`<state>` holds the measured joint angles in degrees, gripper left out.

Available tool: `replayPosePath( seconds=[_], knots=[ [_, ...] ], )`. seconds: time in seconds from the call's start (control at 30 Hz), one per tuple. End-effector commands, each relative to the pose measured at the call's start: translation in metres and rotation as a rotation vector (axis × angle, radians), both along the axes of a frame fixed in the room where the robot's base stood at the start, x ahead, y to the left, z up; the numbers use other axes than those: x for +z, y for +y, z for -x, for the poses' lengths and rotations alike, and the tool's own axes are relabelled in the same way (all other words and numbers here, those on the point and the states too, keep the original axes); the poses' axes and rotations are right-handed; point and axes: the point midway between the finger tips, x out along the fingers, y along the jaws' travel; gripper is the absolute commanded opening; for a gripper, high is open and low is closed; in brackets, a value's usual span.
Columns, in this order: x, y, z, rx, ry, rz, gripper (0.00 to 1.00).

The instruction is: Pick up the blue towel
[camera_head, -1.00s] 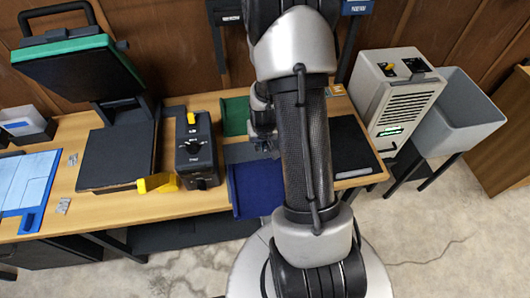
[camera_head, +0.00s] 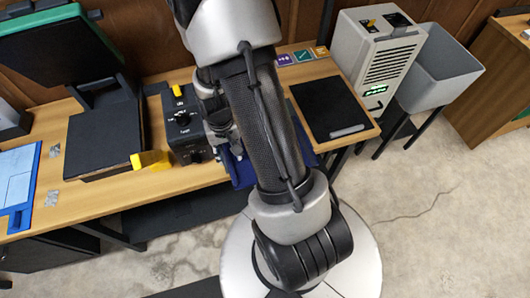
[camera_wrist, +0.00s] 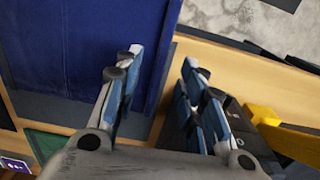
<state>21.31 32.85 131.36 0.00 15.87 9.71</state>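The blue towel (camera_head: 240,170) lies at the table's front edge in the head view, largely hidden behind my arm. In the wrist view, the towel (camera_wrist: 75,45) fills the upper left as a flat, deep blue cloth. My gripper (camera_wrist: 161,62) is open and empty. Its left finger overlaps the towel's right border in the picture, and its right finger is over the wood and dark box side. I cannot tell how high the fingers are above the towel. In the head view, my gripper (camera_head: 218,125) is beside the black control box, its fingertips hard to make out.
The black control box (camera_head: 183,125) with yellow levers stands close left of my gripper; its yellow lever (camera_wrist: 263,115) shows in the wrist view. A black mat (camera_head: 333,105) lies right. A grey machine (camera_head: 378,60) and grey bin (camera_head: 440,72) stand farther right.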

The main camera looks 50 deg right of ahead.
Motion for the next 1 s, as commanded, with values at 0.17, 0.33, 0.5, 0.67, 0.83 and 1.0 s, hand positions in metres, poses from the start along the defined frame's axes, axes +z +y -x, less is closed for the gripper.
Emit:
replayPosePath(
  seconds=[0.17, 0.33, 0.5, 0.67, 0.83, 1.0],
  knots=[
    [-0.013, 0.0, 0.0, 0.0, 0.0, 0.0, 0.37],
    [-0.026, 0.001, -0.001, 0.001, 0.0, 0.0, 0.37],
    [-0.054, 0.003, -0.001, 0.001, 0.002, -0.001, 0.37],
    [-0.066, 0.003, -0.002, 0.0, -0.001, 0.001, 0.37],
    [-0.064, 0.002, -0.002, 0.0, -0.002, 0.001, 0.37],
    [-0.064, 0.003, -0.002, 0.0, -0.002, 0.001, 0.26]
  ],
)
